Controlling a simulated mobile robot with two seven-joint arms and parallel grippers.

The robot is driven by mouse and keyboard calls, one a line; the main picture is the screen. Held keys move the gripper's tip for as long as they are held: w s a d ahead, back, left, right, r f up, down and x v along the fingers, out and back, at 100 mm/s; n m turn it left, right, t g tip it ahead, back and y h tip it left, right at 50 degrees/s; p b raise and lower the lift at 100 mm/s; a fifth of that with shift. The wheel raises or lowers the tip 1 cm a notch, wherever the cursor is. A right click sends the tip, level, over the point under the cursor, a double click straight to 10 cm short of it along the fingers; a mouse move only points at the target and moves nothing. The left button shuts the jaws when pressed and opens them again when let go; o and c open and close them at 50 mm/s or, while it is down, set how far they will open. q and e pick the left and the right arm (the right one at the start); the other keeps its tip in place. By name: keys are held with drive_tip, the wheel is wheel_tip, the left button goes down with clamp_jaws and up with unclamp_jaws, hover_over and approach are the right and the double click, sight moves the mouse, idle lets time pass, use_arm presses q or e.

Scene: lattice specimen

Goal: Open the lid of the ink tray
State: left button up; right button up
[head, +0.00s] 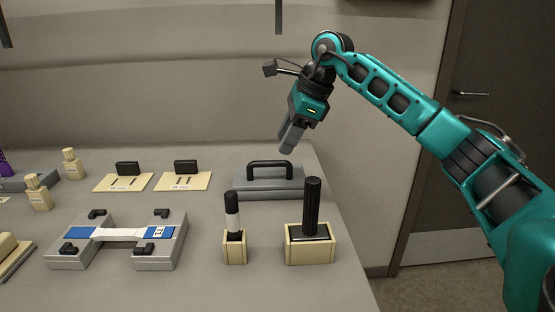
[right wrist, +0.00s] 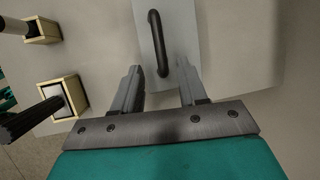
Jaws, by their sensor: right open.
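The ink tray (head: 240,181) is a flat grey box near the back right of the table. Its lid carries a black bar handle (head: 270,164). In the right wrist view the handle (right wrist: 158,42) stands upright in the picture, ahead of the fingers, above the pale lid (right wrist: 183,40). The lid looks shut. My right gripper (head: 290,138) is above and slightly right of the handle, tilted down, apart from it. Its two fingers are open and empty in the right wrist view (right wrist: 160,90). My left gripper is not in view.
A black roller in a wooden holder (head: 308,254) and a black-and-white tool in a smaller holder (head: 235,252) stand in front of the tray. Left are two cards with black blocks (head: 183,181) and a grey fixture (head: 70,255). The table's right edge is close to the tray.

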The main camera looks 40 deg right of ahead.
sight(278, 163)
drive_tip(key=x, duration=0.5)
drive_tip(key=shift+w+f+b, duration=0.1)
drive_tip(key=shift+f+b, duration=0.15)
drive_tip(key=shift+b, duration=0.05)
drive_tip(key=shift+c, duration=0.4)
clamp_jaws()
